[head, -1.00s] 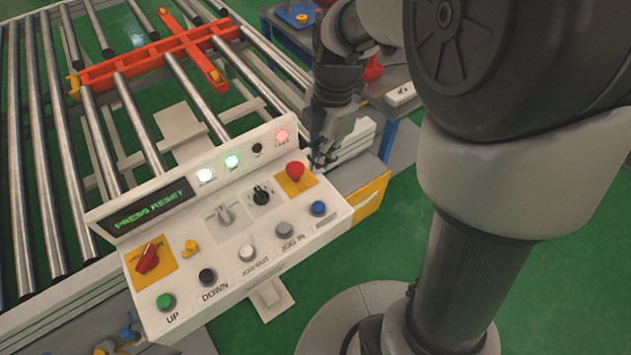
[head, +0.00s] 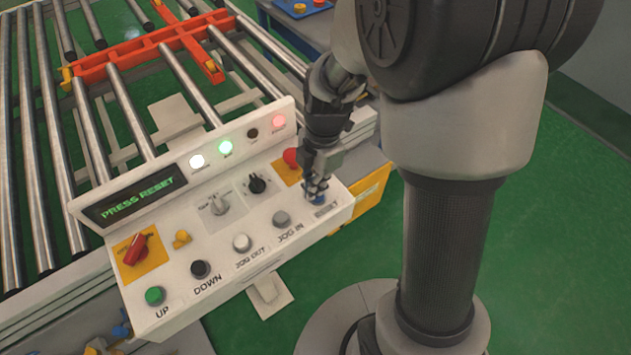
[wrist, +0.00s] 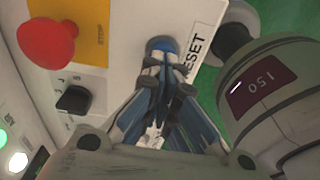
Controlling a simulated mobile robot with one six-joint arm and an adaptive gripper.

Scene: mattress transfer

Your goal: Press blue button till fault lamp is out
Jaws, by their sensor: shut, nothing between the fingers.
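The blue button (head: 318,201) sits at the right end of the control panel's lower row, by the label RESET. It is mostly hidden behind my gripper (head: 316,186) in the head view. In the wrist view, part of the blue button (wrist: 161,44) shows just beyond the tips of my gripper (wrist: 168,68). My gripper is shut and empty, its tips at the button; I cannot tell whether they press it. The red lamp (head: 279,121) at the right of the lamp row is lit. The display (head: 134,200) reads PRESS RESET.
A red mushroom button (head: 291,157) on a yellow plate stands close to my gripper. The black selector knob (head: 257,185) and grey JOG IN button (head: 281,219) are nearby. A roller conveyor with an orange frame (head: 150,48) lies behind the panel.

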